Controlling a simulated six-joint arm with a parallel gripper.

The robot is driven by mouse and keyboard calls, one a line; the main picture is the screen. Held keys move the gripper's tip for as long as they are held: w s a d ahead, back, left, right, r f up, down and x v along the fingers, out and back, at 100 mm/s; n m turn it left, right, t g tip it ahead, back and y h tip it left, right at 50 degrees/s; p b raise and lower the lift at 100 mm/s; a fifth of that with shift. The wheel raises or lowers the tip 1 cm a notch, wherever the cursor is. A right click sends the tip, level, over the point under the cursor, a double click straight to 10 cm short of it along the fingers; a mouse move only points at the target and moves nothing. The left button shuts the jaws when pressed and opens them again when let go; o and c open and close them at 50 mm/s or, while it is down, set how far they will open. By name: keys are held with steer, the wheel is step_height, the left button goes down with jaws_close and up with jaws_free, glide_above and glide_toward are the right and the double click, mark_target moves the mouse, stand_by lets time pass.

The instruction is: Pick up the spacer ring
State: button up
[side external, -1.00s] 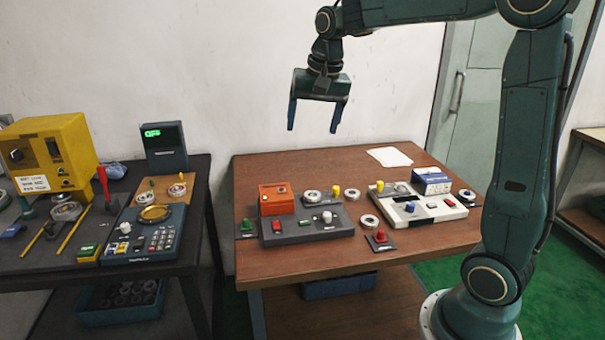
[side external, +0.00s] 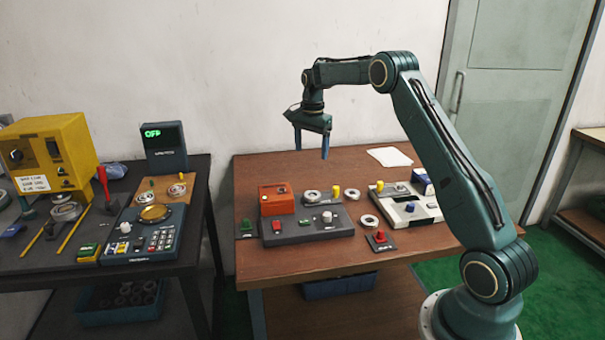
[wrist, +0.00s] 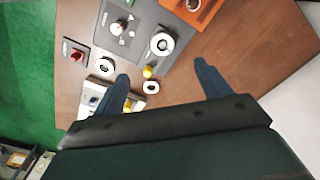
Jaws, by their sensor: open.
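Several metal rings are in view, and I cannot tell for certain which is the spacer ring. A loose ring (side external: 361,221) lies on the wooden table right of the grey fixture; it also shows in the wrist view (wrist: 105,60). A small ring (wrist: 151,94) lies beside a yellow knob in the wrist view, between my fingers. A larger ring (wrist: 154,42) sits on the grey fixture. My gripper (side external: 312,150) is open and empty, well above the back of the table; its fingers also show in the wrist view (wrist: 161,72).
A white fixture (side external: 415,212) stands to the right, partly behind my arm. A red-button block (side external: 380,241) is at the front. The wooden table (side external: 320,263) has free room along its front. A dark bench stands left.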

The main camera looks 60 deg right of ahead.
steer(key=d+f, duration=0.1)
steer(key=d+f+m, duration=0.1)
steer(key=f, duration=0.1)
steer(key=shift+w+d, duration=0.15)
glide_above(313, 195)
steer(key=shift+f, duration=4.25)
steer(key=shift+f, duration=2.6)
steer(key=c, duration=1.2)
steer(key=shift+c, duration=0.5)
